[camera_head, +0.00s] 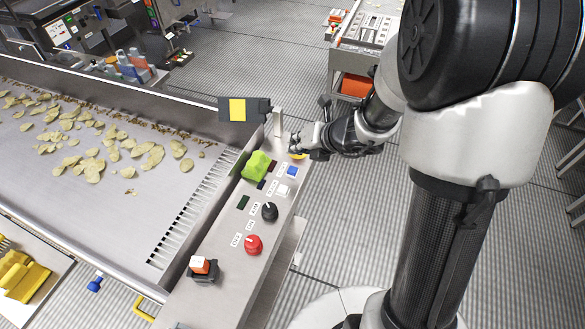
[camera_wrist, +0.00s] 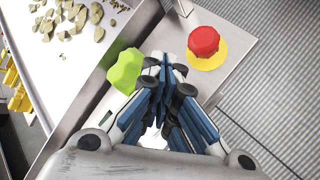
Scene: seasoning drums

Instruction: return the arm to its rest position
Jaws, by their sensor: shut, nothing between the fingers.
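My gripper (camera_head: 308,143) is at the far end of the control panel (camera_head: 222,242), beside a bright green object (camera_head: 256,165). In the wrist view my gripper (camera_wrist: 165,62) is shut and empty, with its fingertips together. The green object (camera_wrist: 125,70) lies just left of the fingers there. A red mushroom button on a yellow base (camera_wrist: 203,42) is beyond the fingertips to the right. In the head view my arm reaches in from the right, and the gripper partly hides that button's yellow base.
The panel also carries a red knob (camera_head: 253,243), a black knob (camera_head: 270,211), blue and white buttons, and an orange-white switch (camera_head: 200,265). Chips lie on the conveyor (camera_head: 100,190) at left. A black plate with a yellow square (camera_head: 237,109) stands behind. Open floor lies right of the panel.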

